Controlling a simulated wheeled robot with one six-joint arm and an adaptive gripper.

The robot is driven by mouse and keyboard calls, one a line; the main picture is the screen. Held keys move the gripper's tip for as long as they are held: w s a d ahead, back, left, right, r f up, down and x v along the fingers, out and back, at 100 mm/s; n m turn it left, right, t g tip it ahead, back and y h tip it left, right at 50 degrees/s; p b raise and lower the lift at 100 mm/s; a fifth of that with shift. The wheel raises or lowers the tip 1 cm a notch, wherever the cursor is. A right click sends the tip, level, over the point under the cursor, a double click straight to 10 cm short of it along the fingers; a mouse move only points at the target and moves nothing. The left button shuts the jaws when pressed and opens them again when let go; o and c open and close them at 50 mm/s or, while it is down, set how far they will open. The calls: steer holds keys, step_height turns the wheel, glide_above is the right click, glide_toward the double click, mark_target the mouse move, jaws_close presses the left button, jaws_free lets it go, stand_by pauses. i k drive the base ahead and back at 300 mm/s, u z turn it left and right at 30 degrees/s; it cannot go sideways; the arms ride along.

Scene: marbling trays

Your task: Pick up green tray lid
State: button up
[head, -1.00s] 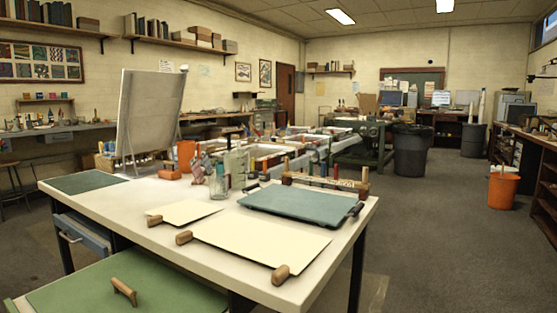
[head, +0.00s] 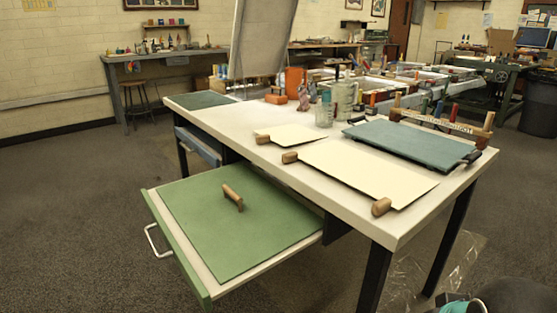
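The green tray lid (head: 238,238) is a flat green panel with a wooden bar handle (head: 233,197) standing up near its middle. It lies flat on a pulled-out tray (head: 178,246) with a pale rim, a green front edge and a white pull. The tray juts from under the left side of the white table, below the tabletop. My gripper's fingers do not show. Only a dark rounded part with a teal patch, perhaps of my arm, shows at the bottom right corner, apart from the lid.
The white table (head: 240,128) bears cream sheets (head: 370,172) with wooden blocks, a blue-grey board (head: 410,142), jars and an upright grey panel (head: 262,38). A blue drawer (head: 198,146) sits beneath its far end. The floor left of the tray is clear.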

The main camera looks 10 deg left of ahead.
mark_target(236, 219)
steer(key=z, duration=3.35)
steer(key=k, duration=1.7)
steer(key=u, duration=2.15)
